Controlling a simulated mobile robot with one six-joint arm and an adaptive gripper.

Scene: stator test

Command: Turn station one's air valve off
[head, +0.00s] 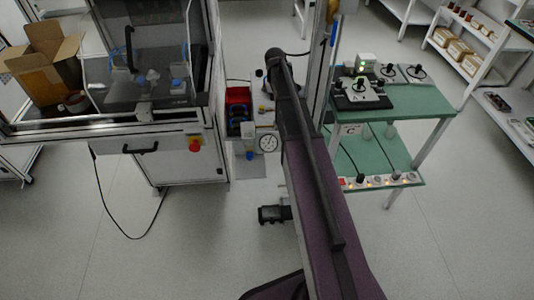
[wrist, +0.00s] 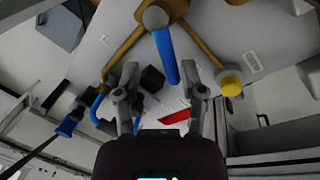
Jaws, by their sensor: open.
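In the wrist view a blue lever handle (wrist: 165,58) hangs from a round grey valve body (wrist: 156,17) set among brass-coloured pipes. My gripper (wrist: 160,72) is open, with one finger on each side of the picture. The free end of the blue lever shows between the fingertips, nearer the right one. I cannot tell its depth from the fingers, and no contact is visible. In the head view my arm covers part of the station, and I cannot make out the gripper or the lever there.
In the wrist view a yellow-capped fitting (wrist: 230,84) is right of the fingers, and a red part (wrist: 175,116) lies behind them. In the head view a pressure gauge (head: 267,142) and red bin (head: 238,97) are left of my arm; a green table (head: 425,101) is right.

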